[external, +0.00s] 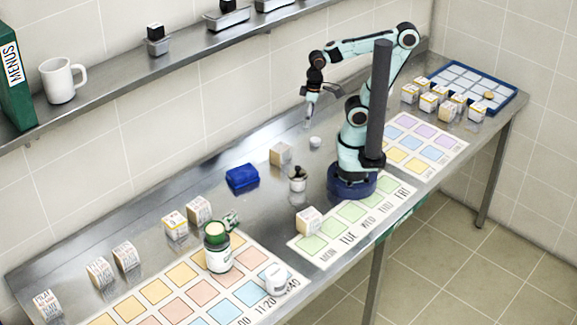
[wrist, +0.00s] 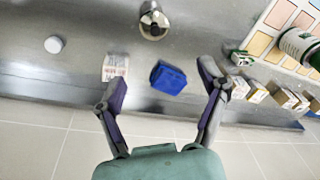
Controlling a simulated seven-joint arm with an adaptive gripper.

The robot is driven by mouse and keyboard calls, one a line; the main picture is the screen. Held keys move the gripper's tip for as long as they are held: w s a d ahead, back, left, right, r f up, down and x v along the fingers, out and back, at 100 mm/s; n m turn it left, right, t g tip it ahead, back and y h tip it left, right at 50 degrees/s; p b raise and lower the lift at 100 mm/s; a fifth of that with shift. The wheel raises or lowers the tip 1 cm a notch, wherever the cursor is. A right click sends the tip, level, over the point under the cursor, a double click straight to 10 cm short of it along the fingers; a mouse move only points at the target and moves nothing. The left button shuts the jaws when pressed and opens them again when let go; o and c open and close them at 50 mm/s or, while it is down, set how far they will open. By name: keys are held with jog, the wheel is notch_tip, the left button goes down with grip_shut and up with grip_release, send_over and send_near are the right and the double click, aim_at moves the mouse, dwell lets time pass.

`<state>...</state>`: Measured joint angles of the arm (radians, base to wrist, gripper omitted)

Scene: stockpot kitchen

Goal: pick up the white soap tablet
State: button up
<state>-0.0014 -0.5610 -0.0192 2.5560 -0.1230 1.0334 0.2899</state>
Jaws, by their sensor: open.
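The white soap tablet (external: 315,141) appears to be the small round white piece lying on the steel counter, right of a small carton. It also shows in the wrist view (wrist: 54,44), at the upper left, outside the span of the fingers. My gripper (external: 308,118) is above the counter near the tablet and apart from it. In the wrist view my gripper (wrist: 163,88) is spread wide, with nothing held between its fingers.
A carton (wrist: 115,66) and a folded blue cloth (wrist: 168,77) lie near the fingers in the wrist view. A small metal container (external: 298,180) stands nearby. A blue tray (external: 510,97) is at far right. The wall shelf (external: 190,60) runs behind.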

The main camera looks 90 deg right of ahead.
jog(key=w+d+f+m+t+h, duration=0.15)
jog(key=w+d+m, duration=0.25)
jog(key=w+m, duration=0.5)
jog(key=w+d+f+m, duration=0.1)
jog(key=d+f+m, duration=0.4)
jog(key=d+m, duration=0.35)
jog(key=m+g+y, duration=0.2)
jog(key=m, duration=0.7)
send_over(315, 139)
jog(key=shift+h, duration=0.25)
notch_tip(315, 139, down, 12)
jog(key=shift+r, duration=0.2)
jog(key=shift+s+d+f+m, duration=0.1)
jog(key=shift+s+d+m, duration=0.15)
jog(key=shift+s, duration=0.1)
jog(key=shift+s+f, duration=0.1)
jog(key=shift+f, duration=0.2)
jog(key=shift+w+a+f, duration=0.15)
jog(key=shift+w+f, duration=0.05)
jog(key=shift+f, duration=1.3)
jog(key=shift+w+a+f, duration=0.1)
jog(key=shift+w+f, duration=0.05)
jog(key=shift+f, duration=1.3)
